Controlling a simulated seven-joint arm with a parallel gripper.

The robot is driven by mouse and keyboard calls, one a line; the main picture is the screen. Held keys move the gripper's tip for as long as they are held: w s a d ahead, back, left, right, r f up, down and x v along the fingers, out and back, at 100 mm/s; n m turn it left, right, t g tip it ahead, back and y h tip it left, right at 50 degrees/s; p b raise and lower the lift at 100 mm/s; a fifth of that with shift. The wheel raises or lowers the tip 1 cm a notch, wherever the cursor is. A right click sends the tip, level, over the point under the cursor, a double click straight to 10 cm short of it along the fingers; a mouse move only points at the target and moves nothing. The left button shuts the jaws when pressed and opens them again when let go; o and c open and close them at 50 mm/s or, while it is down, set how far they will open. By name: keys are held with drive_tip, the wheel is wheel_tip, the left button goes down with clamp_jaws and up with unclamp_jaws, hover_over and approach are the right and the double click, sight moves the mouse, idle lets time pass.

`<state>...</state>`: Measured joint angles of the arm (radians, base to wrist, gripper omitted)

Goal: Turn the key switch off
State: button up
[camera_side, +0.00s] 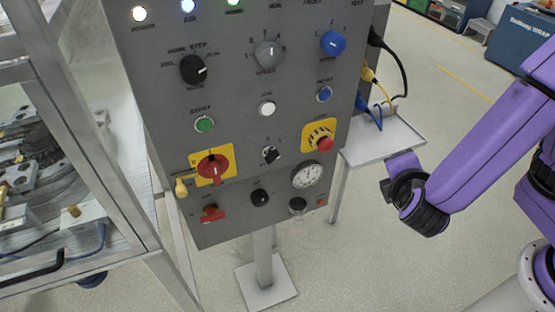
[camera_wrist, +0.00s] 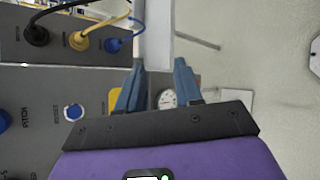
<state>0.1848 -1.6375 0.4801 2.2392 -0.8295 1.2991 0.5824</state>
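The grey control panel (camera_side: 235,110) fills the middle of the side view. A small black-and-silver switch (camera_side: 270,154) below the white button looks like the key switch. Its label and exact position are too small to read. I cannot make out the key switch in the wrist view. My gripper (camera_wrist: 159,64) shows two blue-grey fingers spread apart with nothing between them. In the side view my wrist is right of the panel, apart from it, and the fingers are not clearly visible.
A red rotary handle (camera_side: 212,168) on a yellow plate, a red emergency button (camera_side: 325,143) and a gauge (camera_side: 307,174) surround the switch. A shelf (camera_side: 382,142) with plugged cables (camera_side: 388,75) juts out at the panel's right.

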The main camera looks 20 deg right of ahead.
drive_tip(key=w+a+f+n+t+y, duration=0.1)
drive_tip(key=a+f+n+t+y, duration=0.15)
drive_tip(key=a+t, duration=0.55)
drive_tip(key=n+t+y, duration=0.1)
drive_tip(key=n+y, duration=0.4)
approach(275, 160)
drive_tip(key=shift+m, duration=0.25)
drive_tip(key=w, duration=0.9)
drive_tip(key=shift+w, duration=0.35)
clamp_jaws()
